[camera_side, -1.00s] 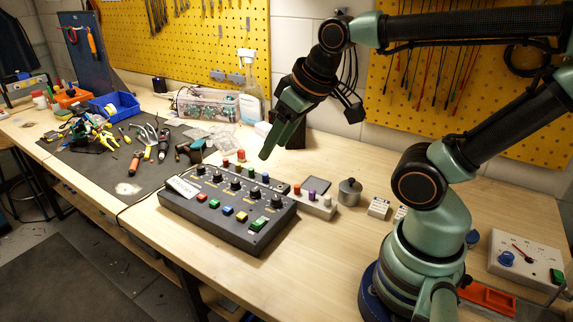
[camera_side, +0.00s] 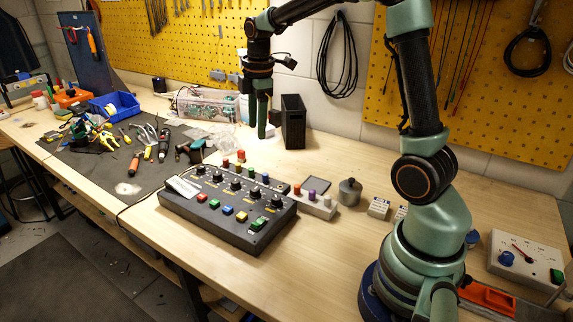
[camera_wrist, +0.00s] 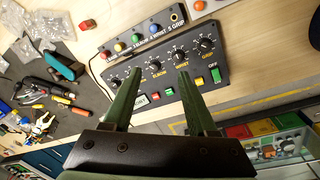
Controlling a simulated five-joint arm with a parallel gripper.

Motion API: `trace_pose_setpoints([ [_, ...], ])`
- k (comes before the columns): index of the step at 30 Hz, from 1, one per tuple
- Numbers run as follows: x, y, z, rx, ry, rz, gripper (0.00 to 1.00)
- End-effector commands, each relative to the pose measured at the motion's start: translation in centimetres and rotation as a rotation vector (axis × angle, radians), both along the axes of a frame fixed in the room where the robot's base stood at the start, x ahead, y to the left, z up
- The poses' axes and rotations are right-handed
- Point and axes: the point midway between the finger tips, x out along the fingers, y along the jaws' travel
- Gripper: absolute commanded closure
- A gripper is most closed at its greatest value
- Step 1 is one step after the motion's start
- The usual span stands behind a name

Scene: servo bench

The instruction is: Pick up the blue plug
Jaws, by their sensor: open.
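The blue plug (camera_wrist: 154,28) stands in a row of coloured plugs on a dark strip behind the control box, seen in the wrist view. In the side view the blue plug (camera_side: 265,177) shows small behind the box's back edge, beside a green one. My gripper (camera_side: 261,136) points straight down above and behind that row, empty. In the wrist view my gripper's two fingers (camera_wrist: 160,76) are apart, with the control box's knobs between and beyond them. The blue plug lies beyond the fingertips there, near the top, not between them.
The black control box (camera_side: 225,208) with knobs and buttons lies in front of the row. A light block of plugs (camera_side: 320,208) and a metal pot (camera_side: 349,193) stand to its right. A tall black holder (camera_side: 293,122) stands behind my gripper. Tools lie on a dark mat (camera_side: 75,160) at left.

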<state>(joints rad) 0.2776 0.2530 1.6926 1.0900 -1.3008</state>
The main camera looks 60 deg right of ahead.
Motion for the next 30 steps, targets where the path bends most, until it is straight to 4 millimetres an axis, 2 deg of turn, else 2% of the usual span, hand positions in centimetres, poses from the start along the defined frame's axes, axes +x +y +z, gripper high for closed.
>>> trace_pose_setpoints([
  [1, 0.6, -1.1, -1.2, 0.002, 0.029, 0.052, 0.42],
  [3, 1.2, -2.2, -2.4, 0.004, 0.057, 0.126, 0.42],
  [9, 2.1, -4.1, -4.7, 0.013, 0.1, 0.261, 0.42],
  [14, 2.2, -4.4, -6.0, 0.015, 0.109, 0.288, 0.42],
  [24, 2.1, -4.3, -11.2, 0.016, 0.11, 0.287, 0.42],
  [30, 2.1, -4.4, -12.4, 0.015, 0.108, 0.286, 0.42],
])
